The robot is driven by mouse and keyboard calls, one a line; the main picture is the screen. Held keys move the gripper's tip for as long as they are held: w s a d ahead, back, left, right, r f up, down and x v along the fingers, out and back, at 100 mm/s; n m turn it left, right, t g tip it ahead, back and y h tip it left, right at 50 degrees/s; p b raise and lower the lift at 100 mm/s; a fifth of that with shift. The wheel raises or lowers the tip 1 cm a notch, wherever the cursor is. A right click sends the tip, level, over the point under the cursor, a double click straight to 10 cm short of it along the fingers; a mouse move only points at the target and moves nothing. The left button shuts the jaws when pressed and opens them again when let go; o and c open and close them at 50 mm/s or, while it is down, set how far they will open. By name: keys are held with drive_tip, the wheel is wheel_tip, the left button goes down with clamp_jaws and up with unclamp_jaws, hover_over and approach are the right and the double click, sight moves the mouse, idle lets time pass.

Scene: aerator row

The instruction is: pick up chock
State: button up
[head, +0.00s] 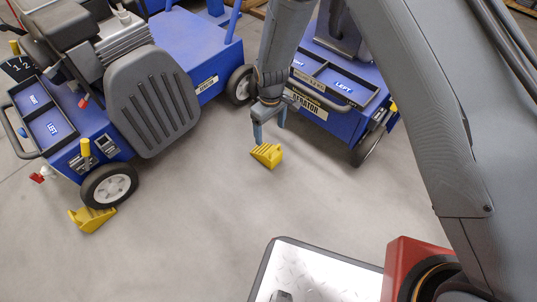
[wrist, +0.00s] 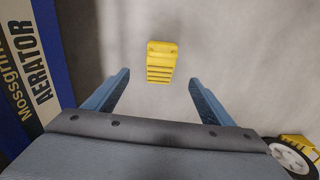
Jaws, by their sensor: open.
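A yellow ribbed wedge chock (head: 267,155) lies loose on the grey floor, apart from any wheel, in the middle of the head view. It also shows in the wrist view (wrist: 161,62), beyond and between my fingertips. My gripper (head: 268,135) points down just above the chock, its blue-grey fingers apart. In the wrist view my gripper (wrist: 157,80) is open with nothing between its fingers. A second yellow chock (head: 91,219) lies against the front wheel of the left aerator; part of it shows at the lower right of the wrist view (wrist: 298,146).
A blue aerator (head: 205,75) with a seat and wheels (head: 109,186) stands at left. Another blue aerator (head: 340,122) with trays stands behind my gripper; its lettered side shows at left in the wrist view (wrist: 40,75). The floor (head: 190,250) in front is clear.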

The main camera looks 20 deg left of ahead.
drive_tip(key=b, duration=0.1)
hover_over(266, 149)
drive_tip(key=d, duration=0.2)
drive_tip(key=shift+n, duration=0.3)
drive_tip(key=f, duration=0.8)
drive_tip(key=shift+s, duration=0.3)
drive_tip(key=shift+s+f+b, duration=0.2)
drive_tip(key=shift+f+b, duration=1.6)
drive_tip(key=shift+f, duration=0.75)
drive_tip(key=shift+r, duration=0.1)
drive_tip(key=c, duration=1.6)
